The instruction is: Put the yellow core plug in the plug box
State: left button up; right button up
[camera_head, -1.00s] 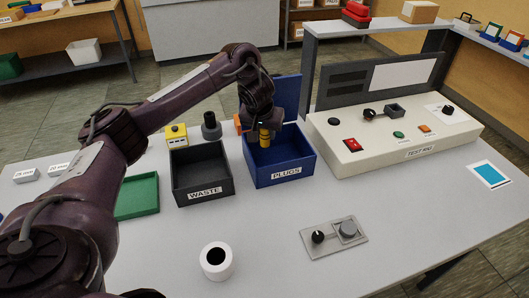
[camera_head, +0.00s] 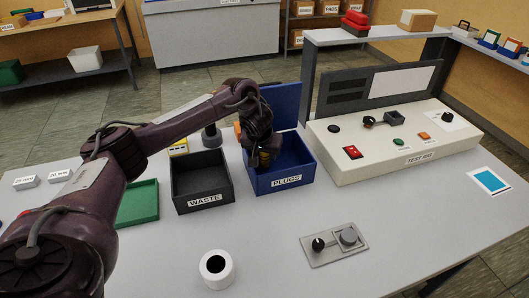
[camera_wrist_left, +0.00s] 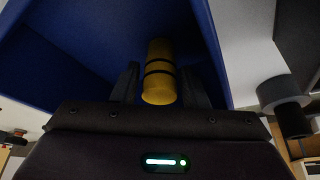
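The yellow core plug (camera_head: 265,160) is a short cylinder with dark bands. It also shows in the wrist view (camera_wrist_left: 160,75), between the two dark fingers. My left gripper (camera_head: 262,155) points down inside the blue plug box (camera_head: 287,181), labelled PLUGS, near its left side. The fingers appear shut on the plug, which sits within the box walls. Whether the plug touches the box floor is hidden. The wrist view shows the box's blue wall (camera_wrist_left: 75,60) around the gripper. My right gripper is not in view.
The black WASTE box (camera_head: 205,200) stands left of the plug box, with a green tray (camera_head: 138,205) further left. The TEST RIG (camera_head: 400,158) is on the right. A blue panel (camera_head: 283,103) stands behind the plug box. A white cylinder (camera_head: 217,268) and a grey plate (camera_head: 332,252) lie in front.

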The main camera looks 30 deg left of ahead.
pick_arm(q)
jog(key=shift+o, duration=0.8)
jog(key=shift+r, duration=0.25)
jog(key=v, duration=0.4)
jog(key=shift+r, duration=0.1)
notch_tip(320, 180, up, 6)
jog(key=p, duration=0.4)
send_over(263, 168)
jog(key=s, duration=0.3)
jog(key=shift+d+r, duration=0.5)
jog(key=shift+r, duration=0.05)
